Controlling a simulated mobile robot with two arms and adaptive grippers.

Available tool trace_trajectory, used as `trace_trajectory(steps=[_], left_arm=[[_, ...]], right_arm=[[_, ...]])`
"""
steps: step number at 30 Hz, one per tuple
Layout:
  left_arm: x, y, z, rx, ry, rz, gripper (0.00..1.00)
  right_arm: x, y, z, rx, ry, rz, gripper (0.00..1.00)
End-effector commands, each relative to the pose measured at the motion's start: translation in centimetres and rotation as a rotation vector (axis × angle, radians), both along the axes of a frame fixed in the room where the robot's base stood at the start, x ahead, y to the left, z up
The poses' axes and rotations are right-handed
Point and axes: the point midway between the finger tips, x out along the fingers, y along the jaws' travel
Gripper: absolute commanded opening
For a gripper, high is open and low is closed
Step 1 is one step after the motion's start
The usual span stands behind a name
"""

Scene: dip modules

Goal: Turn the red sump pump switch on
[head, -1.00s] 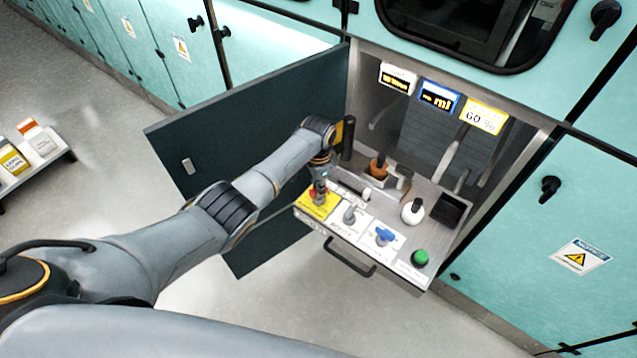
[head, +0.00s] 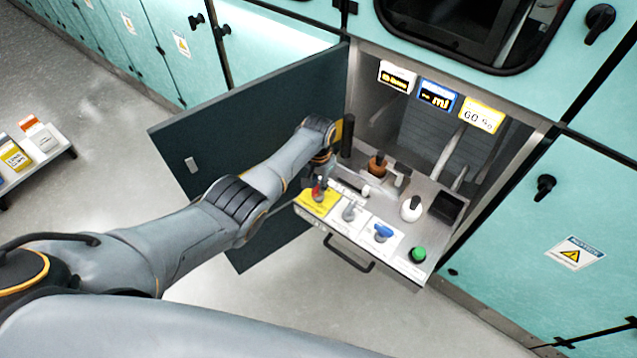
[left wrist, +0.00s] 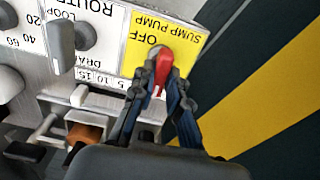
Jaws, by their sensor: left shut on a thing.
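The red sump pump switch (head: 318,190) stands on a yellow label plate at the left end of the pulled-out panel. In the left wrist view the red switch (left wrist: 164,66) lies between the fingers, over the yellow plate (left wrist: 187,42) that reads "SUMP PUMP" and "OFF". My left gripper (left wrist: 163,88) is shut on the switch's red lever; the fingers hide part of it. In the head view my left gripper (head: 320,182) reaches the switch from the open door side. My right gripper is not in view.
A grey knob (head: 349,212), a blue handle (head: 382,232) and a green button (head: 418,254) line the panel's front. A white bottle-like knob (head: 411,208) and a brown piece (head: 377,166) stand behind. The dark open door (head: 240,130) is close beside my left arm.

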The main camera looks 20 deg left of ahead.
Motion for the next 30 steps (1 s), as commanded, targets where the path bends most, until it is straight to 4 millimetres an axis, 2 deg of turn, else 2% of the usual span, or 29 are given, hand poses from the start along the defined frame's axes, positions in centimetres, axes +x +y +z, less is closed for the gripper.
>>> trace_trajectory(steps=[11, 12, 15, 25, 30], left_arm=[[0.1, 0.0, 0.1, 0.0, -0.003, 0.008, 0.0], [0.1, 0.0, 0.1, 0.0, -0.003, 0.008, 0.19], [0.1, 0.0, 0.1, -0.001, -0.003, 0.007, 0.38], [0.0, 0.0, 0.1, 0.0, -0.001, 0.005, 0.38], [0.1, 0.0, 1.1, -0.001, -0.003, 0.005, 0.38]], right_arm=[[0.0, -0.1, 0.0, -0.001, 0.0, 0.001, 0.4], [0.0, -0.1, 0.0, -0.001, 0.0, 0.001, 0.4], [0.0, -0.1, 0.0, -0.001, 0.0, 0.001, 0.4], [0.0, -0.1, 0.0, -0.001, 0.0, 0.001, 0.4], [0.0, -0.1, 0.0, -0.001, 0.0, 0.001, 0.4]])
